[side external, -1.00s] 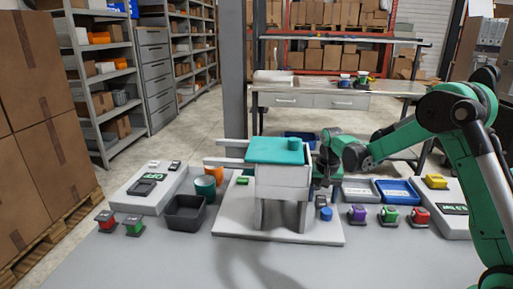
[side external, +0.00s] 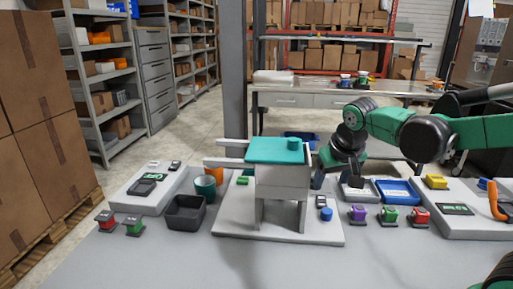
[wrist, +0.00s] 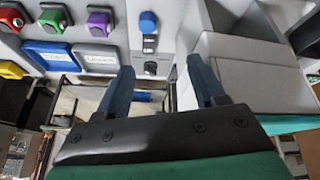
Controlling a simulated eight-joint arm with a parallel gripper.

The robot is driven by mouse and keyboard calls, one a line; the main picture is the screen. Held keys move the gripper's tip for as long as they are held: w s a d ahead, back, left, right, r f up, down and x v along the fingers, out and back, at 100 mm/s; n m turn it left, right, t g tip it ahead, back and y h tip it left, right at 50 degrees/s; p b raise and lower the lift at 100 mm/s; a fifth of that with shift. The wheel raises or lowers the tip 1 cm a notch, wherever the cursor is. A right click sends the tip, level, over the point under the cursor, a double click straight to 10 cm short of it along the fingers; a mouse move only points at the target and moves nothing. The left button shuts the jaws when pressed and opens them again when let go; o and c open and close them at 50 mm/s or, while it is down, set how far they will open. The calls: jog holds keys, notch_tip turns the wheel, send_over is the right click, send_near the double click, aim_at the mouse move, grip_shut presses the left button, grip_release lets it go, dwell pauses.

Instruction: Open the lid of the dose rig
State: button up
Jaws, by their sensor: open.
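The dose rig (side external: 282,180) is a white box on legs, standing on a pale base plate. Its teal lid (side external: 270,151) lies flat and shut on top, with a round teal knob (side external: 293,143) near the right end. In the wrist view the white rig body (wrist: 245,65) fills the right side, with a teal edge (wrist: 290,124) below it; the knob is not visible there. My gripper (side external: 341,170) is to the right of the rig and slightly behind it, apart from the lid. In the wrist view its two blue fingers (wrist: 163,82) are spread with nothing between them.
A blue knob (side external: 326,214) sits right of the rig's legs. Purple (side external: 357,215), green and red dispensers stand farther right, before a blue tray (side external: 398,191). A dark bin (side external: 185,213) and green cup (side external: 205,187) are at left. The front tabletop is clear.

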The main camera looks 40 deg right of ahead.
jog(key=s+a+n, duration=0.1)
jog(key=a, duration=0.1)
notch_tip(320, 180, up, 12)
jog(key=n+g+y, duration=0.1)
jog(key=g+y, duration=0.2)
send_over(293, 139)
jog(key=shift+s+a+f, duration=0.1)
jog(key=shift+s+a, duration=0.1)
jog(key=shift+s, duration=0.2)
jog(key=shift+w+d+g, duration=0.3)
jog(key=shift+w+g, duration=0.05)
jog(key=shift+g, duration=0.05)
jog(key=shift+f, duration=2.7)
grip_shut()
jog(key=shift+w, duration=0.1)
